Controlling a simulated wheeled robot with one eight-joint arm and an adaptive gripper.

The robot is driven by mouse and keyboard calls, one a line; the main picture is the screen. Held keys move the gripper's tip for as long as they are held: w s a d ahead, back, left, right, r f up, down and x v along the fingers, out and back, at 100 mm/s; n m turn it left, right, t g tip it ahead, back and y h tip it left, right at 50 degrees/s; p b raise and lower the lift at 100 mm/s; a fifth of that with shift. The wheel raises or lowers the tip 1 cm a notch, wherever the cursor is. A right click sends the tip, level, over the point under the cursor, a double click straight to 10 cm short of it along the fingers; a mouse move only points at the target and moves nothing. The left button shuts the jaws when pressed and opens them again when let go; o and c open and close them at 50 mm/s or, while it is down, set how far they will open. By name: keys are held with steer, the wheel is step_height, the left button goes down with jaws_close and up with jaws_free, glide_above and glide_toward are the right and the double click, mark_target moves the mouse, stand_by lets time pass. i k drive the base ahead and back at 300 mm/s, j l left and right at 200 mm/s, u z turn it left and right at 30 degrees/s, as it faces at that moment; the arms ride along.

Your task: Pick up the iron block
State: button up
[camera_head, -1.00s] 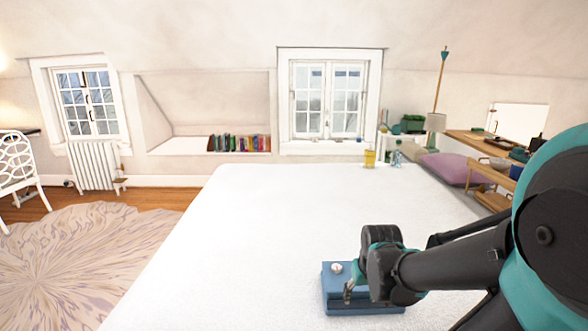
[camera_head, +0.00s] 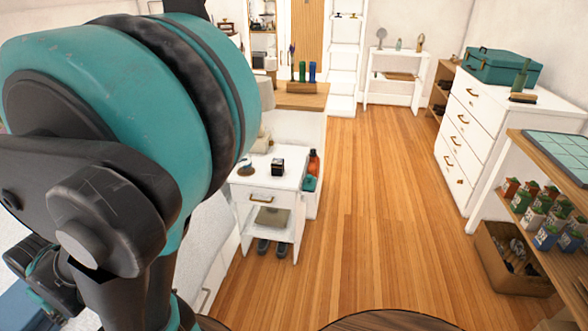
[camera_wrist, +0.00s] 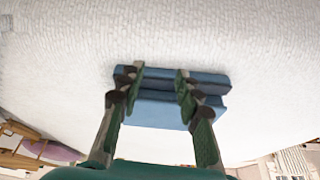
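A blue, two-layered block (camera_wrist: 160,112) lies on the white bed in the wrist view. A blue patch of it (camera_head: 18,308) shows at the lower left edge of the head view. My gripper (camera_wrist: 160,72) has its fingers apart, with the blue block seen between and behind them; I cannot tell whether they touch it. A small dark cube (camera_head: 277,166) with a pale front stands on the white nightstand (camera_head: 262,213). I cannot tell for sure which one is the iron block.
A dark red bottle (camera_head: 314,163) stands beside the nightstand. A white dresser (camera_head: 470,140) bears a teal case (camera_head: 499,66). A shelf (camera_head: 510,200) with several small cartons stands at the right, above a wooden crate (camera_head: 505,262). The wooden floor (camera_head: 360,200) between is clear.

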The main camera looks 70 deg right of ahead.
mark_target(277, 164)
steer(key=z, duration=2.35)
steer(key=u, duration=2.4)
steer(key=z, duration=0.45)
steer(key=l+z, duration=0.25)
steer(key=z, duration=0.2)
steer(key=i+l+z, duration=0.2)
steer(key=z, duration=0.25)
steer(key=i+l+z, duration=0.15)
steer(key=z, duration=0.3)
steer(key=i+l+z, duration=0.1)
steer(key=i+l, duration=0.35)
steer(key=i+l+z, duration=0.15)
steer(key=i+l, duration=0.25)
steer(key=i, duration=0.2)
